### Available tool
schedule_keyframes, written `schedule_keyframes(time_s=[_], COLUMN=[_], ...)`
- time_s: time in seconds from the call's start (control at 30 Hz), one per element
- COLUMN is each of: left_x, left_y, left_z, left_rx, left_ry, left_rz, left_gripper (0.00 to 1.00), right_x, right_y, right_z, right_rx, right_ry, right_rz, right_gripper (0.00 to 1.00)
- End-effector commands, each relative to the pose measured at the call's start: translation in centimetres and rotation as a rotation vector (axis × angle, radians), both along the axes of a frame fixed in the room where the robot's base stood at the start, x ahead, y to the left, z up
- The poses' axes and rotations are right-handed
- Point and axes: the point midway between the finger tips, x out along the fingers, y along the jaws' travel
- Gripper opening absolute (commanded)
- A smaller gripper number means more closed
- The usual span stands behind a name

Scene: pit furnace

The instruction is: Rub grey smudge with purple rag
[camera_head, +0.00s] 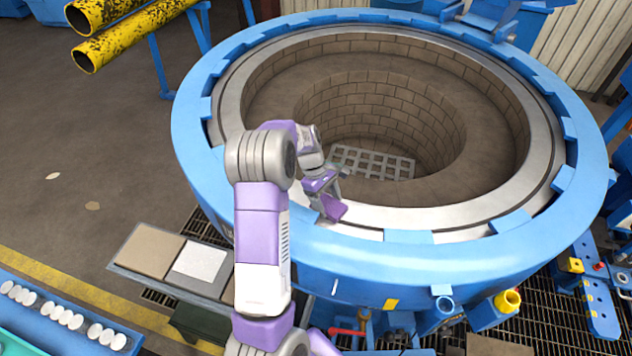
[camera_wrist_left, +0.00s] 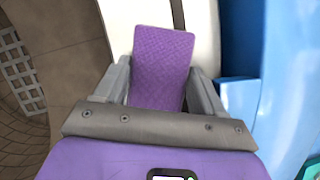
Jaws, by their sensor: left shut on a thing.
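The purple rag (camera_head: 335,207) is held in my left gripper (camera_head: 325,194), at the near inner side of the furnace's pale metal rim (camera_head: 400,219). In the left wrist view the rag (camera_wrist_left: 162,55) sticks up between the two grey fingers of the left gripper (camera_wrist_left: 160,82), which are shut on it. The rag lies over or just above the pale rim (camera_wrist_left: 203,35); I cannot tell whether it touches. I cannot make out the grey smudge; the rag or arm may hide it. My right gripper is not in view.
The blue outer ring (camera_head: 330,246) with raised blocks surrounds the rim. Inside it is a deep brick pit with a metal grate (camera_head: 372,162) at the bottom. A bench with square plates (camera_head: 200,262) stands at lower left. Yellow pipes (camera_head: 130,35) lie at upper left.

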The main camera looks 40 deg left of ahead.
Motion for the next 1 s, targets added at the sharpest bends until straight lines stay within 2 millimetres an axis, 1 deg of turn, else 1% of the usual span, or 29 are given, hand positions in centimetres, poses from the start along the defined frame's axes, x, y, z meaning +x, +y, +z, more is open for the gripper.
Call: schedule_keyframes(time_s=[0.03, 0.27, 0.33, 0.4, 0.47, 1.0], left_x=[-0.1, -0.3, -0.3, -0.2, -0.3, -0.3], left_y=[0.5, 2.2, 2.2, 2.2, 2.1, 2.1], left_z=[0.1, 0.0, 0.6, 2.5, 2.9, 7.7], left_rx=[0.002, 0.002, 0.001, 0.002, 0.001, 0.001], left_ry=[0.002, 0.002, 0.002, -0.003, 0.000, 0.001], left_rz=[0.001, -0.001, -0.002, -0.003, -0.003, -0.001], left_gripper=[0.45, 0.45, 0.45, 0.45, 0.45, 0.45], right_x=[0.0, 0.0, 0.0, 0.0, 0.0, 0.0], right_y=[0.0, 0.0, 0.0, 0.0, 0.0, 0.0], right_z=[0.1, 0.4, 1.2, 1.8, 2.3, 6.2], right_rx=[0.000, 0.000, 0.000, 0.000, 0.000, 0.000], right_ry=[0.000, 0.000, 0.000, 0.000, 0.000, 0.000], right_rz=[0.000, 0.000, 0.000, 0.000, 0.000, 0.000], right_gripper=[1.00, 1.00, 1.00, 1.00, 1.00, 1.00])
